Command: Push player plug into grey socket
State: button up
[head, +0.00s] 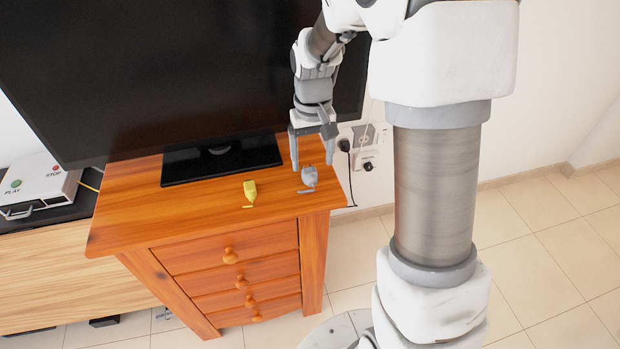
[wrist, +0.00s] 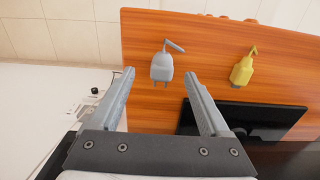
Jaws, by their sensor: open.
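A grey plug (head: 309,176) lies on the right end of the wooden cabinet top; in the wrist view the grey plug (wrist: 162,67) appears between and beyond the fingertips. A yellow plug (head: 250,192) lies to its left; it also shows in the wrist view (wrist: 242,69). No label shows which is the player plug; a yellow cord (head: 89,187) runs at the player box. My gripper (head: 312,166) is open and empty above the grey plug, with its fingers (wrist: 159,74) apart and not touching it. A grey socket (head: 363,135) is on the wall behind the cabinet's right end.
Black plugs sit in neighbouring wall sockets (head: 368,162), with a black cord hanging down. A large television (head: 180,70) stands on the cabinet (head: 130,210) close behind the plugs. A white box (head: 38,185) with PLAY and STOP buttons is at far left.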

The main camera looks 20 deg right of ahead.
aim_at(310, 172)
jog(key=shift+w+a+f+b, duration=0.15)
jog(key=shift+f+b, duration=0.15)
jog(key=shift+f, duration=1.1)
jog(key=shift+w+a+f+b, duration=0.1)
jog(key=shift+f+b, duration=0.2)
jog(key=shift+f, duration=1.05)
grip_shut()
